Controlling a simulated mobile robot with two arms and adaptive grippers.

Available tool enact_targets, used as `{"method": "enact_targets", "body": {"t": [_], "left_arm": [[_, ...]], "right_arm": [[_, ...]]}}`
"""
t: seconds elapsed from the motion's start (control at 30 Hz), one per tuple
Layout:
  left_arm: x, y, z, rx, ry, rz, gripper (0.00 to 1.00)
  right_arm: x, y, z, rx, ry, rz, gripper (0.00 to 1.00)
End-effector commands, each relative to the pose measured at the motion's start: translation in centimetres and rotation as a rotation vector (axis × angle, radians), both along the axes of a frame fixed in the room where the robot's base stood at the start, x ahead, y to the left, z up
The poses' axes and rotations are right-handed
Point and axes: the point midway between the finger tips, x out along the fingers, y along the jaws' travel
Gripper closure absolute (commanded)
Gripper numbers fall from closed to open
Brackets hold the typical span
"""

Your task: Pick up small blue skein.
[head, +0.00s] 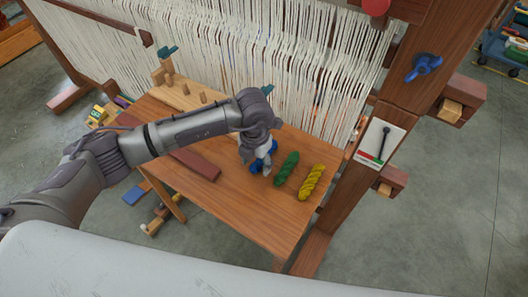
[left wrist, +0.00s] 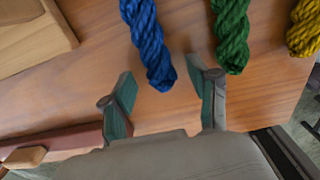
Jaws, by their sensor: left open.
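The small blue skein (left wrist: 149,42) is a twisted hank lying on the wooden table. In the head view, only part of the blue skein (head: 258,163) shows, the rest hidden behind my left gripper (head: 257,166). In the left wrist view, my left gripper (left wrist: 163,97) is open. The near end of the blue skein reaches between its two fingertips, closer to the right finger. I cannot tell whether the fingers touch it. A green skein (head: 287,168) lies just right of the blue one; in the left wrist view the green skein (left wrist: 231,35) is close beside the right finger. My right gripper is not in view.
A yellow skein (head: 311,182) lies right of the green one. A large loom with white warp threads (head: 290,60) stands behind the table (head: 250,215). A pegged wooden board (head: 185,95) and a reddish-brown bar (head: 195,163) lie to the left. The table's front is clear.

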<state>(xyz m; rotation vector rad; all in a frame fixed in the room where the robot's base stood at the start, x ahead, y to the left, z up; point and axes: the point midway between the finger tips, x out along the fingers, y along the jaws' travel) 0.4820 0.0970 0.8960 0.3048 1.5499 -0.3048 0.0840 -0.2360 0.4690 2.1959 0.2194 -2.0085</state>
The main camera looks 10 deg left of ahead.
Motion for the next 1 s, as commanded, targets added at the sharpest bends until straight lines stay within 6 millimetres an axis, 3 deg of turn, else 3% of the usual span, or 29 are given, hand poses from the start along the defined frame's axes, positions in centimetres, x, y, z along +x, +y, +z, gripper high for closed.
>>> {"method": "enact_targets", "body": {"t": [0.27,0.6,1.0], "left_arm": [[-0.01,-0.01,-0.54,0.000,-0.001,-0.001,0.40],[-0.01,0.00,-0.50,0.000,0.000,-0.001,0.93],[0.07,-0.01,0.08,-0.001,-0.003,-0.001,0.94]], "right_arm": [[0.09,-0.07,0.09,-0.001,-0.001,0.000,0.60],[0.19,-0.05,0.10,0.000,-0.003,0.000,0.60],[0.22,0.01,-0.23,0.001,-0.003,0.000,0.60]]}}
